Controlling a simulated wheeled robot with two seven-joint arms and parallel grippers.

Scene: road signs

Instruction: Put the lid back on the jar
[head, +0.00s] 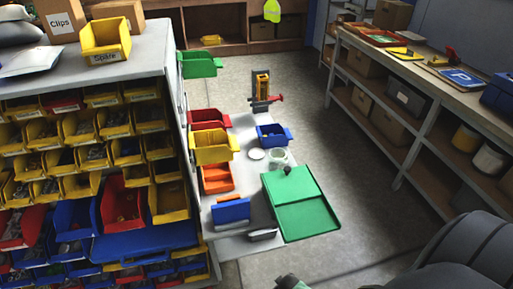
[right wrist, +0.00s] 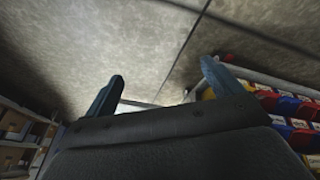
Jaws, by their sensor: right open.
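A small pale, see-through round container that looks like the jar (head: 277,158) stands on the grey bench, just behind the green tray. A flat white disc that looks like the lid (head: 257,154) lies left of it, apart from it. Both are small here, so details are unclear. My right gripper (right wrist: 164,86) shows in the right wrist view with its two fingers wide apart and nothing between them. The jar and lid do not show in that view. My left gripper is not identifiable.
A green tray (head: 303,212) fills the bench's front right, with a small dark object at its back edge. A blue bin (head: 272,136) stands behind the jar. Orange, yellow and red bins stand left. Open floor (head: 352,150) separates the bench from the right shelf (head: 425,85).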

